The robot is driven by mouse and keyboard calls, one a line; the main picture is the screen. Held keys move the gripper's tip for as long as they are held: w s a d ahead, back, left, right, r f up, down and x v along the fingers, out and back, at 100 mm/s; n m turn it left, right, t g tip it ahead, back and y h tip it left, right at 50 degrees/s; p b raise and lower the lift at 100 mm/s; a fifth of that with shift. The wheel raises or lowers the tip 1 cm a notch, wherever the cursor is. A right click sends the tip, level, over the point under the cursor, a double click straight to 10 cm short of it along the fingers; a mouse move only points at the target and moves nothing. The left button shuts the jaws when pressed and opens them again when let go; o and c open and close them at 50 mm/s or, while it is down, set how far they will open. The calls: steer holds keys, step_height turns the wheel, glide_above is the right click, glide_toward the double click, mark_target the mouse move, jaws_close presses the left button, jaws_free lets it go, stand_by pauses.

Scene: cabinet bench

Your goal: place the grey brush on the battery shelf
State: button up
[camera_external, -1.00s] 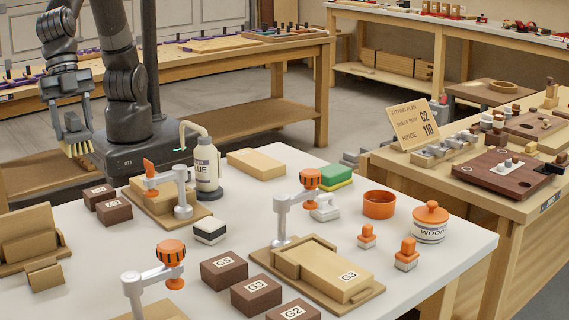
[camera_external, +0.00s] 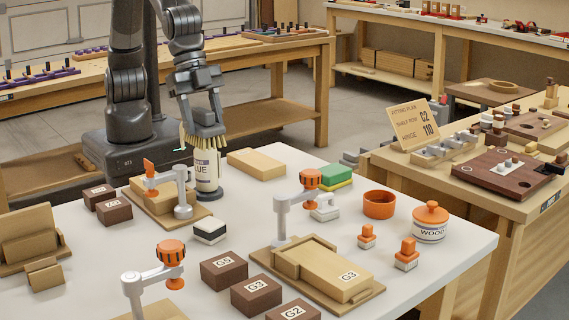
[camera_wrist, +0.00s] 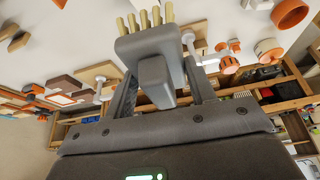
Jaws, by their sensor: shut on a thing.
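My gripper (camera_external: 203,118) is shut on the grey brush, above the far edge of the white bench, in front of the glue bottle (camera_external: 206,172). In the wrist view the grey brush (camera_wrist: 152,48) sits between the two fingers of my gripper (camera_wrist: 160,82), its cream bristles pointing away from the palm. In the external view the bristles hang downward beside the bottle's top, and the fingers hide most of the brush body. In the wrist view, a wooden shelf (camera_wrist: 285,82) under the bench top holds dark items; I cannot tell whether it is the battery shelf.
The white bench (camera_external: 330,225) carries orange-topped clamps (camera_external: 310,180), brown blocks (camera_external: 224,272), a black-and-white eraser (camera_external: 210,231) and an orange-lidded jar (camera_external: 431,222). Floor shows between benches.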

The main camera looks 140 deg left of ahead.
steer(key=s+a, duration=0.3)
steer(key=a, duration=2.9)
steer(key=s+a+r, duration=0.1)
steer(key=s+a, duration=0.9)
steer(key=a, duration=0.3)
steer(key=s+a, duration=1)
steer(key=a, duration=0.2)
step_height(320, 180, down, 26)
steer(key=a, duration=0.1)
steer(key=s+a+f, duration=0.2)
steer(key=a, duration=0.1)
steer(key=s+a+f, duration=0.1)
steer(key=a+f, duration=0.1)
steer(key=a, duration=0.1)
steer(key=s+a+f, duration=0.2)
steer(key=a+f, duration=0.1)
steer(key=a, duration=0.1)
steer(key=shift+s+f, duration=0.1)
steer(key=shift+s, duration=0.2)
steer(key=shift+f, duration=2.05)
